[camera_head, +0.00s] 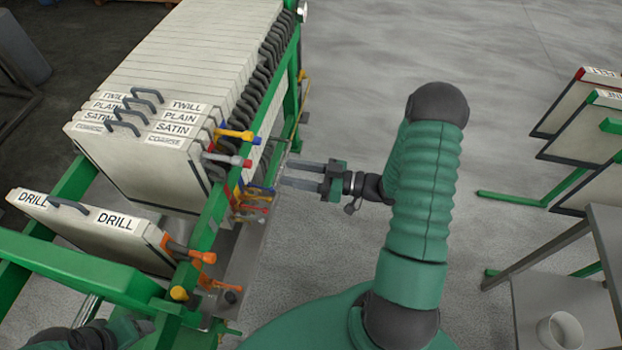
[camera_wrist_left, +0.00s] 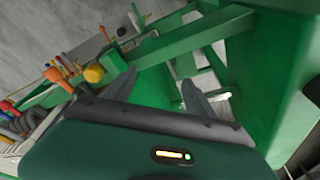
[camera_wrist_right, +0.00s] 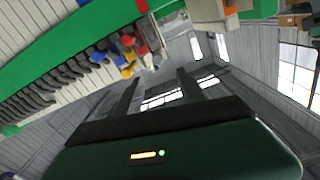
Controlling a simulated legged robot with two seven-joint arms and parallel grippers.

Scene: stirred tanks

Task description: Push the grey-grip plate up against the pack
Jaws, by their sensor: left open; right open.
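The pack of pale filter plates (camera_head: 200,55) stands upright in a green frame. Its front plates are labelled TWILL, PLAIN, SATIN and COARSE. A grey grip (camera_head: 225,159) with a red end sticks out at the right edge near the front of the pack; I cannot tell exactly which plate it belongs to, or whether a gap lies behind that plate. My right gripper (camera_head: 286,174) is open and empty, right of these grips, fingers pointing left. My left gripper (camera_wrist_left: 158,83) is open beside the green frame; only part of it shows at the head view's bottom left.
The DRILL plate (camera_head: 90,232) with orange grips stands apart, nearer me. A green rail (camera_head: 215,205) runs along the pack's right side. Yellow and blue grips crowd near the grey one. A rack of plates (camera_head: 585,120) and a grey table with a cup (camera_head: 560,331) stand right.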

